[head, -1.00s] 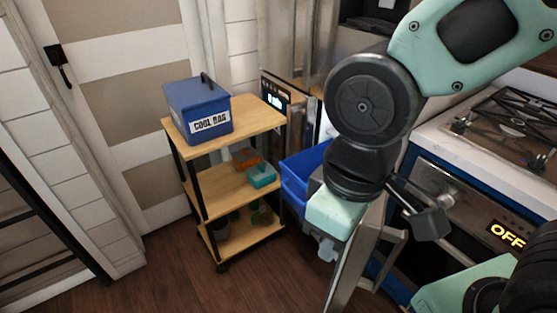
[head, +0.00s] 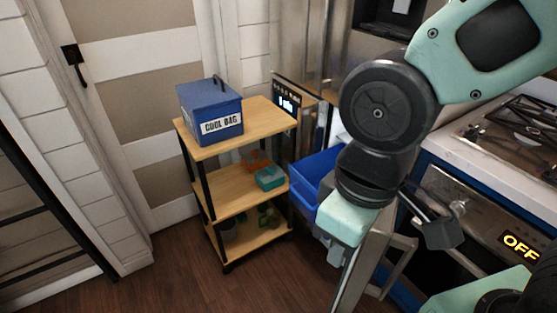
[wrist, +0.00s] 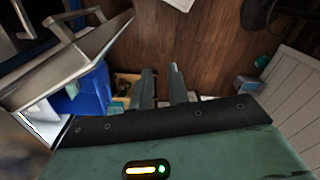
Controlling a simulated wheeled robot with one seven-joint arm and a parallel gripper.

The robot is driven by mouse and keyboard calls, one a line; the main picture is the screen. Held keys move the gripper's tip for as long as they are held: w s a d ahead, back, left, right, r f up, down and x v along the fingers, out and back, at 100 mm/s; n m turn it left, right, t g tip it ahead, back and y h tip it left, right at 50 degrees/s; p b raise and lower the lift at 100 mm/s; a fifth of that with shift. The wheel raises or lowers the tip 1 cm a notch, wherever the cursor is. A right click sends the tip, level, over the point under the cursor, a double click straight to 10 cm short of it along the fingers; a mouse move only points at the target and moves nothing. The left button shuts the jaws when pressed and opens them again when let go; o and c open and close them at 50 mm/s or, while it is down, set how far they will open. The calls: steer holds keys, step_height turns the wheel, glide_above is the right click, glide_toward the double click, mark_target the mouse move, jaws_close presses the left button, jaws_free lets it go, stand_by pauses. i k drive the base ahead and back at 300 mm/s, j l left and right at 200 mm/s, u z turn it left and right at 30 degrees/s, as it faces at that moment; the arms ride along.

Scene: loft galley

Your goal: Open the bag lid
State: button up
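The blue cool bag (head: 192,126) is a box-shaped bag with a white "COOL BAG" label on its front. It stands upright on the top shelf of a wooden cart. I cannot clearly identify the bag in the wrist view.
The cart (head: 263,121) has lower shelves holding an orange container (head: 257,160) and a teal container (head: 270,178). A blue drawer (head: 313,176) and an open metal door (head: 362,262) are close to my gripper. The oven (head: 480,215) is at right. Wooden floor (head: 180,270) is clear before the cart.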

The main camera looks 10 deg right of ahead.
mark_target(200, 96)
steer(key=i+j+u, duration=0.4)
steer(key=j+u, duration=0.25)
steer(key=j, duration=0.2)
steer(key=i+j+z, duration=0.1)
steer(key=i, duration=0.3)
steer(key=i+j+z, duration=0.1)
steer(key=i+j, duration=0.15)
steer(key=i+z, duration=0.25)
steer(key=i, duration=0.3)
steer(key=i+j+z, duration=0.3)
steer(key=i, duration=0.2)
steer(key=l, duration=0.05)
